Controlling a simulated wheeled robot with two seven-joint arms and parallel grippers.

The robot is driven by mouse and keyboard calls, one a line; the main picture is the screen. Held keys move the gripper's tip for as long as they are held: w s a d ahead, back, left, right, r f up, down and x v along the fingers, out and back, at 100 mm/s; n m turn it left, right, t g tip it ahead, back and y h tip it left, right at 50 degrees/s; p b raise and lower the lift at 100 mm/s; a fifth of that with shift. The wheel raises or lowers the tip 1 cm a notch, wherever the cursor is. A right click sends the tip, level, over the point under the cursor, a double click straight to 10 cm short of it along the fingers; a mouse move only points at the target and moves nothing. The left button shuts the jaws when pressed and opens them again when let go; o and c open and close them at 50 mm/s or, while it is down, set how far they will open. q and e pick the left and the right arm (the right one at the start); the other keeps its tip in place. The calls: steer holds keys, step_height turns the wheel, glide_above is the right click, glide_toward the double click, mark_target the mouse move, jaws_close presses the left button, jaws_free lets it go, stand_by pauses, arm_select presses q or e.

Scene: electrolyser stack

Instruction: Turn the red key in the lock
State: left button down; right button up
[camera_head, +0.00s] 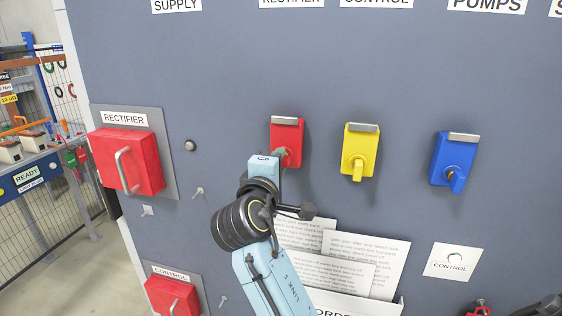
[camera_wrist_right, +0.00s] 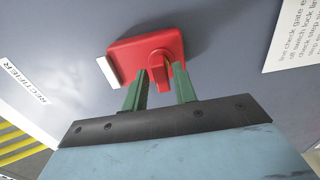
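The red lock (camera_head: 288,131) is a red block with a metal tab on the wall panel, under a partly cut-off RECTIFIER label. It also shows in the wrist view (camera_wrist_right: 135,53), where its red key (camera_wrist_right: 163,72) sticks out as a curved handle. My right gripper (camera_head: 283,158) is at the lower part of the lock and hides most of the key in the head view. In the wrist view its green fingers (camera_wrist_right: 161,84) stand on either side of the key's end, with small gaps showing, so it looks open. My left gripper is not in view.
A yellow lock (camera_head: 360,145) and a blue lock (camera_head: 455,155) are mounted to the right. A red RECTIFIER box (camera_head: 125,161) with a handle projects at left. Papers (camera_head: 368,257) stand in a holder below. The panel between the locks is bare.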

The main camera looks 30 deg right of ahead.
steer(key=shift+o, duration=0.9)
steer(key=b+v, duration=0.3)
steer(key=v, duration=1)
steer(key=shift+s+b, duration=0.2)
steer(key=shift+b, duration=0.1)
steer(key=shift+a, duration=0.1)
